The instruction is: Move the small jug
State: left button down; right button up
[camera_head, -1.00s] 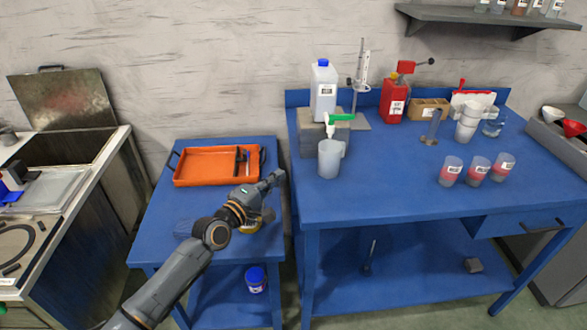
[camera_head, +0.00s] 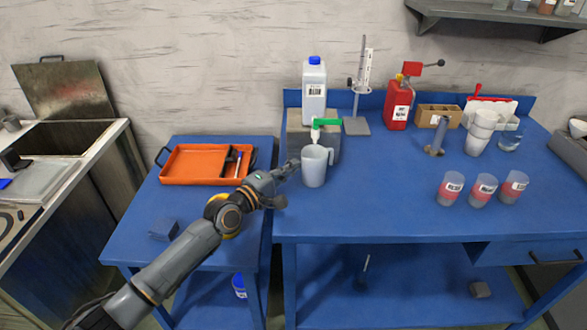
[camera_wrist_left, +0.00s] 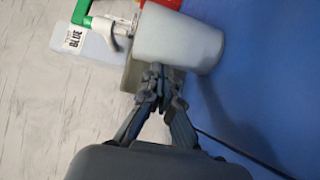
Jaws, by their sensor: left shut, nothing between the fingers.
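The small jug (camera_head: 314,167) is a pale grey-white cup with a handle on its right. It stands upright on the blue bench, below the green tap of a white canister (camera_head: 314,90). My left gripper (camera_head: 294,167) is shut and empty, at the jug's left side in the head view. In the left wrist view, the shut fingertips (camera_wrist_left: 157,72) point at the jug (camera_wrist_left: 180,40), which fills the space just ahead of them. I cannot tell whether they touch it. My right gripper is in neither view.
The canister rests on a grey block (camera_head: 328,143) behind the jug. A stand (camera_head: 357,124), a red can (camera_head: 398,105) and several labelled cups (camera_head: 483,190) stand further right. An orange tray (camera_head: 192,164) lies on the lower left table. The bench front is clear.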

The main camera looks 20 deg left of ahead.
aim_at(304, 166)
pick_arm(q)
jog(key=shift+d+r, duration=0.15)
jog(key=shift+d, duration=0.05)
jog(key=d+p, duration=0.1)
jog(key=w+d, duration=0.1)
jog(key=shift+w+d+r+p, duration=0.1)
jog(key=shift+d+r+p, duration=0.05)
jog(key=shift+d+p, duration=0.25)
jog(key=w+d, duration=0.1)
jog(key=d, duration=0.3)
jog(key=w+d, duration=0.2)
jog(key=d, duration=0.2)
jog(key=w+d, duration=0.1)
jog(key=d, duration=0.3)
jog(key=shift+w+d+f+p, duration=0.15)
jog(key=shift+w+f+p, duration=0.15)
jog(key=shift+p, duration=0.1)
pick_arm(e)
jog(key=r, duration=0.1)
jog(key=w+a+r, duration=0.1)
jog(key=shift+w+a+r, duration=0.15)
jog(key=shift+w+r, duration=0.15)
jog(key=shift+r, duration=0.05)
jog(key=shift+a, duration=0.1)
